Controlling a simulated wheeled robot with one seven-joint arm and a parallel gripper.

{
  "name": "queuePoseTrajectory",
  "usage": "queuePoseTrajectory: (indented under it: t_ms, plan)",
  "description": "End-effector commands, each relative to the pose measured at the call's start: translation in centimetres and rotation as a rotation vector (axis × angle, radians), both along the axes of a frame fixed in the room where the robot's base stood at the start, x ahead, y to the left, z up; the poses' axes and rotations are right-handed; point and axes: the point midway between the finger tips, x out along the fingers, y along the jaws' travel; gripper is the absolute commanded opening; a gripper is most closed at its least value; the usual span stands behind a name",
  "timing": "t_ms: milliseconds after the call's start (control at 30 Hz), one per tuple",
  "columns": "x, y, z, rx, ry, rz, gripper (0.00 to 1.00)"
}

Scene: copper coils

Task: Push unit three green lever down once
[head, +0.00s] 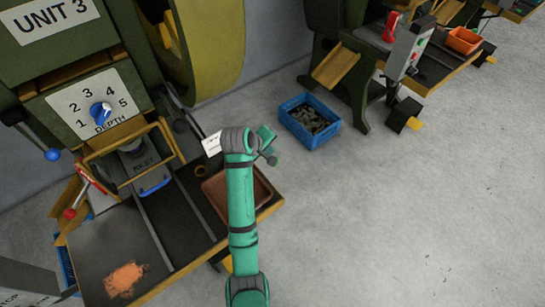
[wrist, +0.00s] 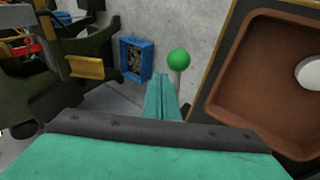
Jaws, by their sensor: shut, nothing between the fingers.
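In the head view my gripper (head: 267,137) is beyond the right edge of the unit three bench, and I cannot make out the green knob there. The unit three machine (head: 60,55), marked "UNIT 3", stands at the left with a blue depth dial (head: 101,113).
A brown tray (head: 212,186) lies on the bench under my arm. A red-knobbed lever (head: 70,213) and a blue-knobbed handle (head: 52,155) are at the left. A blue crate (head: 327,139) stands on the floor near another machine (head: 338,22). The floor at right is clear.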

Motion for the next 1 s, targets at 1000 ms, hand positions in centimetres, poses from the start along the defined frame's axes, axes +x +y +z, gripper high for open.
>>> queuePoseTrajectory:
  t_ms: [1000]
  plan:
    - [-0.26,-0.33,-0.79,0.0,0.0,-0.002,0.0]
